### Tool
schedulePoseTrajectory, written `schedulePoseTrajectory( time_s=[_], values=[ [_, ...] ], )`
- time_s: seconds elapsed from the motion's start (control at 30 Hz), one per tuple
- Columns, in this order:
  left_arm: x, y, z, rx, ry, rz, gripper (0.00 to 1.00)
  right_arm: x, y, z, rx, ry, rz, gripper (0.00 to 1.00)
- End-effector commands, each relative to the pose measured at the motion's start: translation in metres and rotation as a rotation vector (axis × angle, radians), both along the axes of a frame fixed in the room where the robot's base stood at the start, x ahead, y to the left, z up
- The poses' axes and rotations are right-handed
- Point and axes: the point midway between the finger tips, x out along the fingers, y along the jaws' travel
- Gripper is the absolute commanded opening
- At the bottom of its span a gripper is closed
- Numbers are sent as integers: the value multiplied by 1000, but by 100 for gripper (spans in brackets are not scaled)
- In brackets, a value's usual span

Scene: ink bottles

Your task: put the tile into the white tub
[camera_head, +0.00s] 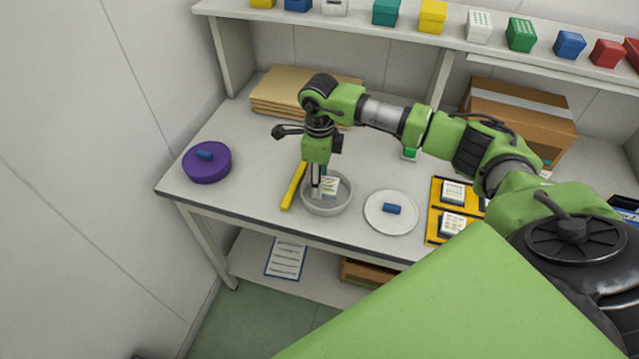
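The round white tub (326,210) stands open near the front edge of the table. A pale tile with coloured marks (330,187) shows inside the tub's rim, partly hidden by my gripper. My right gripper (316,193) points straight down over the tub, its fingers at the tile's left side and within the rim. Whether the fingers are apart or closed on the tile is too small to tell. My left gripper is not in view.
A white disc with a blue knob (375,214) lies right of the tub. A yellow bar (291,192) lies close on its left. A purple round container (207,168) stands far left. A yellow tray (435,213) with pale blocks is at right. Cardboard (275,90) lies behind.

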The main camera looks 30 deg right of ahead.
Motion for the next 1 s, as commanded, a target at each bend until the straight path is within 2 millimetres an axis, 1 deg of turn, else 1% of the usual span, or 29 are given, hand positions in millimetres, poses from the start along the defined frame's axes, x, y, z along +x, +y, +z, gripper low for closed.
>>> schedulePoseTrajectory(
  time_s=[0.03,0.1,0.2,0.3,0.53,0.63,0.67,0.7,1.0],
  values=[
    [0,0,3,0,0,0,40,3,-1,-4,0,1,0,18],
    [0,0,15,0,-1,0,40,1,-1,-13,0,7,-1,18],
    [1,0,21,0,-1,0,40,1,0,-26,0,4,0,18],
    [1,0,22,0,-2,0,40,2,-1,-33,1,1,0,18],
    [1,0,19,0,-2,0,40,2,-1,-34,0,0,0,18],
    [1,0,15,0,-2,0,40,2,-1,-38,0,0,0,18],
    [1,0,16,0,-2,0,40,2,-1,-38,0,0,0,44],
    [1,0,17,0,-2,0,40,2,-1,-37,0,0,0,48],
    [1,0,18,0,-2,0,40,2,-1,-36,-1,1,0,48]
  ],
)
